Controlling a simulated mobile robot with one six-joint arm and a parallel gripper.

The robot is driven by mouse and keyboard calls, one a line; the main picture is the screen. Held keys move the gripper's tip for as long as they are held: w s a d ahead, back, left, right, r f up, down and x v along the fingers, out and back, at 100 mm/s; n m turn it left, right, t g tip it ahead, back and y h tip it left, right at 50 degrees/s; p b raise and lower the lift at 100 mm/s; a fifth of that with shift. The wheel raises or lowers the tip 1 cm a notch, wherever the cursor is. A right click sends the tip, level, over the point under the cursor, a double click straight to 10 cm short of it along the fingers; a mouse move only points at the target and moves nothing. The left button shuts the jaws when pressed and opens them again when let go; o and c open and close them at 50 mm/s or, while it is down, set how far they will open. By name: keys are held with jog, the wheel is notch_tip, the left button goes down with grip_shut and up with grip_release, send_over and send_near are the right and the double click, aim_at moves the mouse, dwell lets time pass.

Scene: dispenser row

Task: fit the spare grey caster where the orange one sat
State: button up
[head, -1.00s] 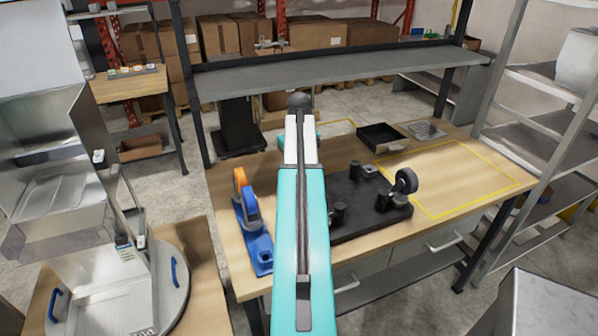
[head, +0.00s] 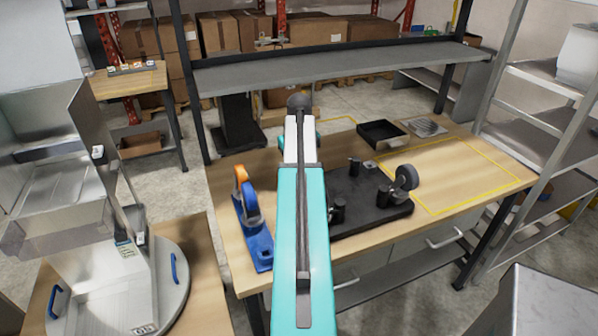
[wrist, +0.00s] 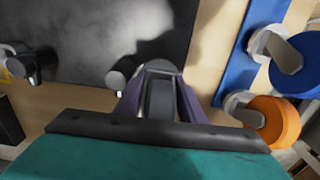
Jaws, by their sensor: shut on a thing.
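My gripper (wrist: 160,100) is shut on the grey caster (wrist: 160,78), seen between its purple fingers in the wrist view. In the head view my teal arm hides the gripper. The black base plate (head: 372,216) lies upside on the bench, with several short dark posts; one post (wrist: 122,72) shows just left of the held caster. A dark grey wheel (head: 406,177) stands at the plate's right corner. The orange caster (wrist: 275,123) sits in the blue holder (wrist: 235,65) beside a blue caster (wrist: 297,65). Whether the held caster touches the plate is unclear.
A black tray (head: 382,134) and a grey ribbed pad (head: 427,127) lie at the bench's back. A yellow outlined area (head: 455,172) at the right is clear. A grey shelf (head: 340,63) spans above the bench's back edge. Metal racks stand at the right.

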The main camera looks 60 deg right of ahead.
jog(key=shift+f, duration=0.15)
jog(key=o, duration=1.4)
notch_tip(320, 180, up, 11)
jog(key=p, duration=0.7)
jog(key=shift+a+r, duration=0.1)
jog(key=shift+r, duration=1.35)
jog(key=shift+s, duration=0.1)
